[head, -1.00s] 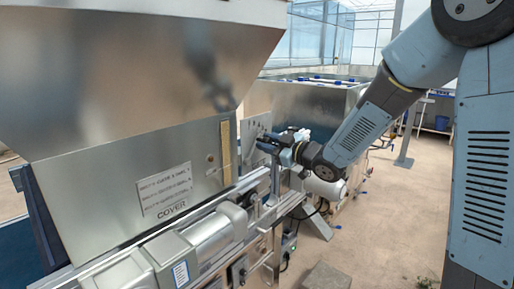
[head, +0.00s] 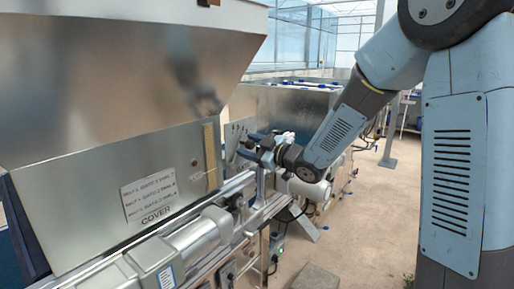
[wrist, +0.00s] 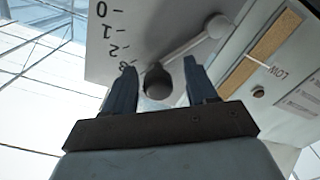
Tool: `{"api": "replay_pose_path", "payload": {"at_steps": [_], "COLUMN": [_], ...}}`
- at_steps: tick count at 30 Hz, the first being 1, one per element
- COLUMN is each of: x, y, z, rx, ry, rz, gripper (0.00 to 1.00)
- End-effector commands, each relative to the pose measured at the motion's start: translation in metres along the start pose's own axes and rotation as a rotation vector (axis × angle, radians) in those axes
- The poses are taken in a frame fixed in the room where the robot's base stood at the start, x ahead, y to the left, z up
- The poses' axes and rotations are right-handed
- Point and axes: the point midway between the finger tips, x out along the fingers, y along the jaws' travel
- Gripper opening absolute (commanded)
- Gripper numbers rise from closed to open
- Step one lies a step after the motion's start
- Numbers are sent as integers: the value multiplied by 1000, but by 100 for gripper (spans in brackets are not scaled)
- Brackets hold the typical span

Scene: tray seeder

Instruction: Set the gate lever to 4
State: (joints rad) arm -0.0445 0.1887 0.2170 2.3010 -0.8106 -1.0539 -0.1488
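The gate lever (wrist: 190,40) is a pale bar on a light grey scale plate (wrist: 140,22). It runs from a round pivot at the upper right to a dark grey knob (wrist: 158,80) at the lower left. Printed marks 0, 1, 2 and 3 show on the plate; the 3 is partly behind a finger and higher marks are hidden. My gripper (wrist: 160,82) is open, with one blue finger on each side of the knob and a gap visible on both sides. In the head view my gripper (head: 253,145) is in front of the scale plate (head: 234,134); the lever is hard to make out there.
A large metal hopper (head: 110,80) with a COVER label (head: 150,198) fills the left. A rail (head: 215,203) and a grey motor housing (head: 195,240) lie below my gripper. A metal cabinet (head: 290,108) stands behind. The floor (head: 375,215) at the right is mostly clear.

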Motion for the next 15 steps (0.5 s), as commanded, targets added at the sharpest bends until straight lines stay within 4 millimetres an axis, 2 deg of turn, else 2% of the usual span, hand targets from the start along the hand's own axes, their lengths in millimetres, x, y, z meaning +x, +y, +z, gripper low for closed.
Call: {"api": "replay_pose_path", "payload": {"at_steps": [8,11,15], "x": [-3,-12,-34], "y": [1,2,1], "z": [0,0,1], "rx": [-1,-1,-2], "ry": [-1,-2,-3], "rz": [2,3,4], "gripper": [57,57,57]}}
